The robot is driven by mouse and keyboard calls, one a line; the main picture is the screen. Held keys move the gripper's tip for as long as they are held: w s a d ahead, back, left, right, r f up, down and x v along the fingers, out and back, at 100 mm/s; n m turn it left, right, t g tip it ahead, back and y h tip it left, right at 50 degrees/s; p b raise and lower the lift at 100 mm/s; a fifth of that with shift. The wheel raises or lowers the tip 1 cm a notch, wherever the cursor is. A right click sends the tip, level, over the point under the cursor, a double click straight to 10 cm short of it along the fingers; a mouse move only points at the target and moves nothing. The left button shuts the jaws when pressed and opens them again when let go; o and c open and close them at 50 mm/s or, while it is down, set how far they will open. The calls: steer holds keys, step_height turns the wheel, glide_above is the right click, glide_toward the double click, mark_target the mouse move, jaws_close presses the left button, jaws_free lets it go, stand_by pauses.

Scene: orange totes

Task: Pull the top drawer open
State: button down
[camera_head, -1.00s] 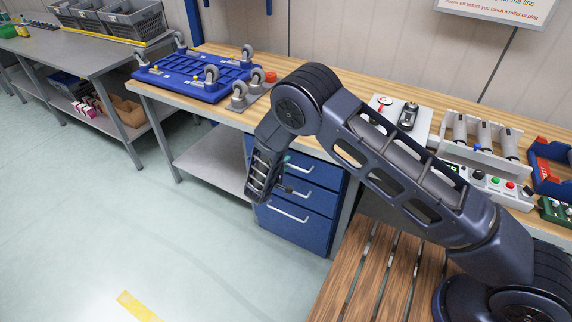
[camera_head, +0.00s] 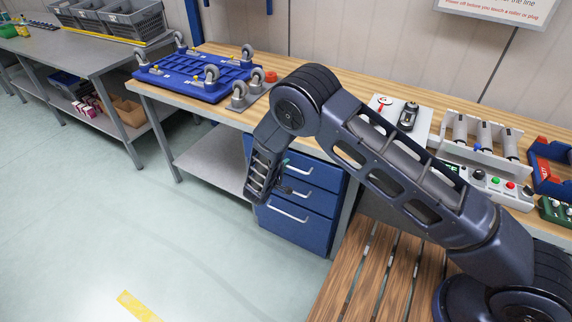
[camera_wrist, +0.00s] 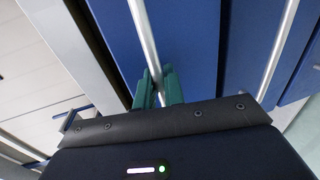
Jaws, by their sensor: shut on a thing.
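The blue drawer unit (camera_head: 322,205) stands under the wooden workbench, with several silver bar handles on its front. The top drawer (camera_head: 325,175) is partly hidden behind my arm in the head view. In the wrist view, my gripper's green fingers (camera_wrist: 157,80) are shut on the silver bar handle (camera_wrist: 144,38) of the top drawer, whose blue front (camera_wrist: 112,35) lies behind. A lower handle (camera_wrist: 279,50) shows to the right, apart from the fingers. The top drawer looks about flush with the others; a small gap cannot be ruled out.
The workbench (camera_head: 335,82) carries a blue wheeled frame (camera_head: 195,75) at left and devices at right. A slatted wooden surface (camera_head: 375,270) lies right of the drawers. A bench leg (camera_head: 345,215) stands beside the unit. The floor in front (camera_head: 190,220) is clear.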

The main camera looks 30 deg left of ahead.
steer(key=f+v, duration=0.3)
steer(key=v, duration=1.1)
steer(key=s+f+v, duration=0.1)
steer(key=f+v, duration=0.2)
steer(key=v, duration=1.2)
steer(key=shift+s, duration=0.25)
steer(key=c, duration=1.6)
jaws_free()
steer(key=v, duration=1)
steer(key=shift+s, duration=0.4)
steer(key=shift+w, duration=0.1)
